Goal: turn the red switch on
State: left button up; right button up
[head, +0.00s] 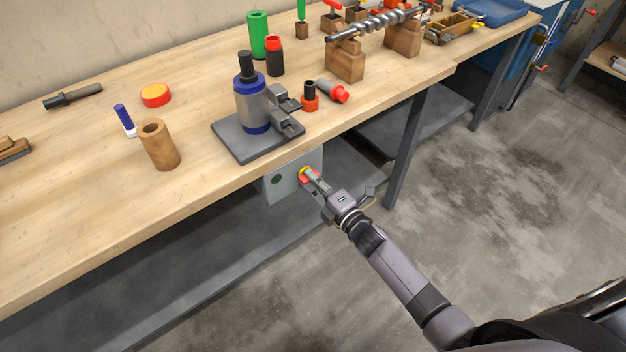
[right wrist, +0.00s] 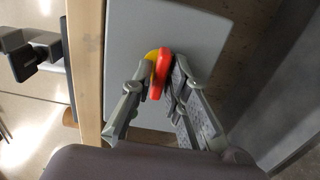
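The red switch (right wrist: 160,75) has a red handle on a yellow base. It sits on the front of a grey box (head: 284,185) under the table's front edge, and also shows in the head view (head: 304,173). My right gripper (right wrist: 161,72) is at the switch, with one finger on each side of the red handle; it looks closed on it. In the head view my right gripper (head: 313,179) partly covers the switch. The handle stands nearly upright in the right wrist view. A dark green round button (head: 276,180) is left of it. My left gripper is not in view.
The wooden workbench (head: 80,220) overhangs the box. Above it stands a grey and blue press-like device (head: 252,105) on a plate, near a wooden cylinder (head: 159,145) and red parts (head: 310,97). A dark table leg (head: 406,150) is to the right. The concrete floor is clear.

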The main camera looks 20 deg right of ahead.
grip_shut()
jog(key=shift+m, duration=0.4)
jog(key=shift+f+m+p, duration=0.1)
jog(key=shift+m+p, duration=1.1)
jog(key=shift+m, duration=7.3)
jog(key=shift+o, duration=2.2)
grip_release()
